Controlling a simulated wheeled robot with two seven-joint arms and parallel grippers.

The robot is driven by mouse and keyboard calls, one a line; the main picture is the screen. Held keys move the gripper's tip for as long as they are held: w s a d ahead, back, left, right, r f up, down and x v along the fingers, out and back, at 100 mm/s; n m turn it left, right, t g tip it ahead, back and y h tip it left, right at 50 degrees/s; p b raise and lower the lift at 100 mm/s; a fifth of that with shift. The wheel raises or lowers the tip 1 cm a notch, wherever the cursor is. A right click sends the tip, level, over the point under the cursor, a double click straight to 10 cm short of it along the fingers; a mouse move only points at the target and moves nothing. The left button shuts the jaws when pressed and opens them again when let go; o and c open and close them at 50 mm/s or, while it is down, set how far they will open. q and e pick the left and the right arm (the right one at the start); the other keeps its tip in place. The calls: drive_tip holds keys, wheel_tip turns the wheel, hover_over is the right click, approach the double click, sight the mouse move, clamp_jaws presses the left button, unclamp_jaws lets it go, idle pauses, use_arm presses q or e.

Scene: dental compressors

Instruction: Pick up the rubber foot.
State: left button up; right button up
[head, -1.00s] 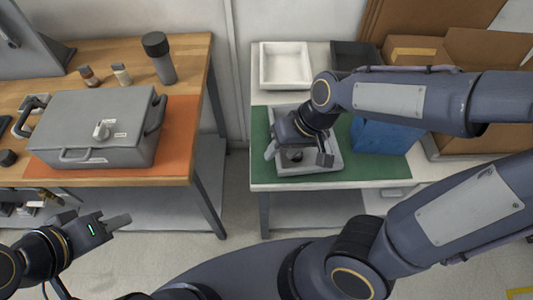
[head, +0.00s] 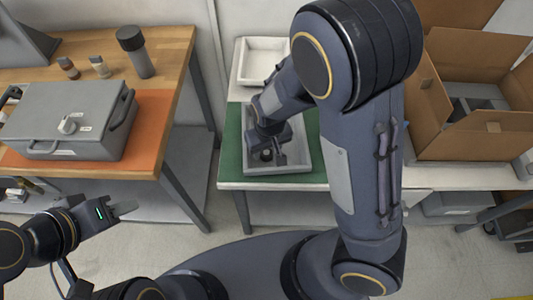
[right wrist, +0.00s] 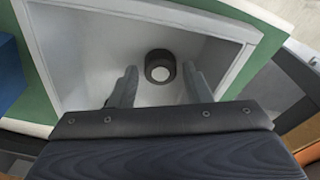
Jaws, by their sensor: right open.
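The rubber foot (right wrist: 160,66) is a short dark cylinder with a pale round centre. It stands in the grey tray (right wrist: 90,60) on the green mat. My right gripper (right wrist: 155,88) is open, pointing down into the tray, with the foot between or just beyond its two fingertips; I cannot tell which. In the head view the foot (head: 266,155) shows small and dark below the right gripper (head: 266,150), partly hidden by it. My left gripper (head: 122,210) is away over the floor at lower left, seen side-on.
The grey tray (head: 303,168) has raised walls around the gripper. A white tray (head: 243,72) stands behind it. An open cardboard box (head: 470,140) is on the right. A grey case (head: 65,120) lies on an orange mat on the left table. My right arm hides part of the bench.

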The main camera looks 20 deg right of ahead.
drive_tip(key=shift+f, duration=0.5)
drive_tip(key=c, duration=0.7)
drive_tip(key=shift+c, duration=0.2)
